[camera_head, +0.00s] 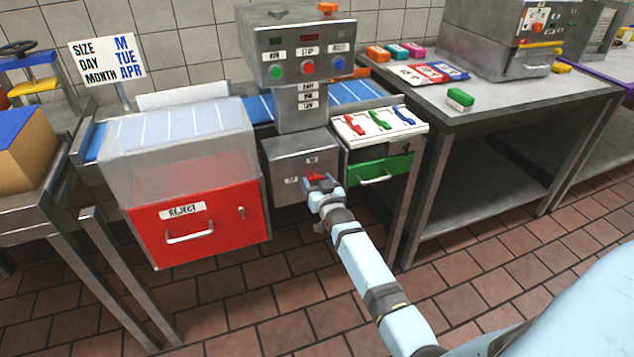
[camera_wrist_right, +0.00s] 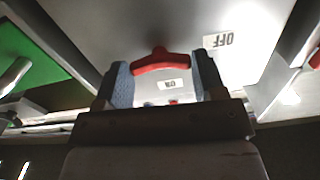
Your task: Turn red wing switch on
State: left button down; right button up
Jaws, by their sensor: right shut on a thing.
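The red wing switch (camera_head: 317,176) sits on the front of a grey metal box (camera_head: 290,160) under the control panel. An ON label (camera_head: 312,160) is above it and an OFF label (camera_head: 291,181) to its left. My right gripper (camera_head: 322,186) reaches the box and is shut on the switch. In the right wrist view, the switch (camera_wrist_right: 160,63) lies between the two blue-grey fingers (camera_wrist_right: 163,82), with ON below it and an upside-down OFF at upper right. I cannot tell which label the switch points to. My left gripper is not in view.
A red REJECT bin (camera_head: 200,222) stands left of the box. A steel table (camera_head: 480,105) is farther right. Tiled floor lies in front.

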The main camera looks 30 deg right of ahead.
jog(key=shift+r+m+p, duration=0.15)
jog(key=shift+m+p, duration=0.4)
jog(key=shift+m, duration=0.55)
jog(key=m, duration=0.2)
jog(key=shift+m+p, duration=0.4)
jog(key=m, duration=0.3)
jog(key=shift+m, duration=0.3)
jog(key=m, duration=0.2)
jog(key=shift+m, duration=0.4)
jog(key=m, duration=0.3)
pick_arm(q)
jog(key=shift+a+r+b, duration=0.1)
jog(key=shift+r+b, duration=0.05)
jog(key=shift+b, duration=0.2)
pick_arm(e)
jog(key=shift+m, duration=1.4)
jog(key=shift+w, duration=0.1)
jog(key=o, duration=0.9)
